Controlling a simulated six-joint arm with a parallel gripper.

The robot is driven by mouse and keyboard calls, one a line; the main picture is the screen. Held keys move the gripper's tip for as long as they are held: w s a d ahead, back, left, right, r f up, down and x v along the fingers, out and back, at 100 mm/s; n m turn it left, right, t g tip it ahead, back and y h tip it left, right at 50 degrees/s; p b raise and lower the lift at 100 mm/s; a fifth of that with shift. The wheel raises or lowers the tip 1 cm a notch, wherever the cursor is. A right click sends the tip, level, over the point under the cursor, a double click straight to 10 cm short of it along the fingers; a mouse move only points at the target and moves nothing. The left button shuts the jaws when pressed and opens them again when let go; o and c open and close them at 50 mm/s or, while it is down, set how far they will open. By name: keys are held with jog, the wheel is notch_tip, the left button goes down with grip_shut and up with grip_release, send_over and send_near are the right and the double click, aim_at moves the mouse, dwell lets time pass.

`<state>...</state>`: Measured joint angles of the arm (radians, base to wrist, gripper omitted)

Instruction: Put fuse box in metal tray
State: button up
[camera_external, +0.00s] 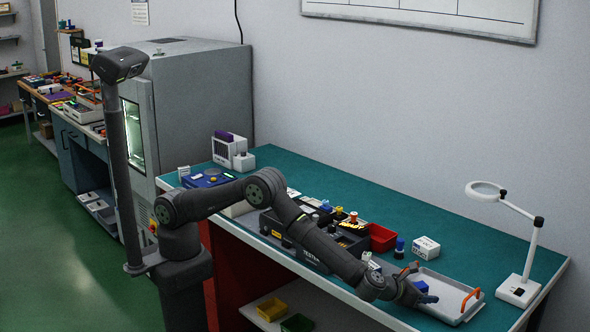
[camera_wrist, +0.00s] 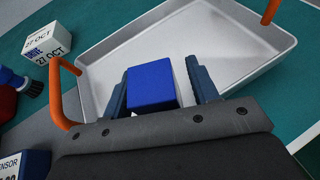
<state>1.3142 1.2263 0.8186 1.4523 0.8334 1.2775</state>
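The fuse box, which I take to be the small blue box (camera_wrist: 151,86), is between the two fingers of my gripper (camera_wrist: 162,86) in the wrist view. A narrow gap shows between the box and the right finger; the left finger is close beside it. The gripper looks open around the box. The shallow metal tray (camera_wrist: 240,28) with orange handles lies under the fingers. In the external view the blue box (camera_external: 421,286) is over or in the left part of the tray (camera_external: 452,309), beside my gripper (camera_external: 421,296). Its contact with the tray floor is hidden.
A white magnifier lamp (camera_external: 520,288) stands to the right. The teal bench top behind the tray is mostly clear.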

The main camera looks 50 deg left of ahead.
aim_at(425, 284)
jog(key=shift+r, duration=0.25)
jog(key=v, duration=1.2)
jog(key=shift+f, duration=0.1)
jog(key=shift+w, duration=0.1)
jog(key=x, duration=1.2)
jog(key=shift+f, duration=0.15)
notch_tip(425, 284, up, 2)
jog(key=shift+r, duration=0.65)
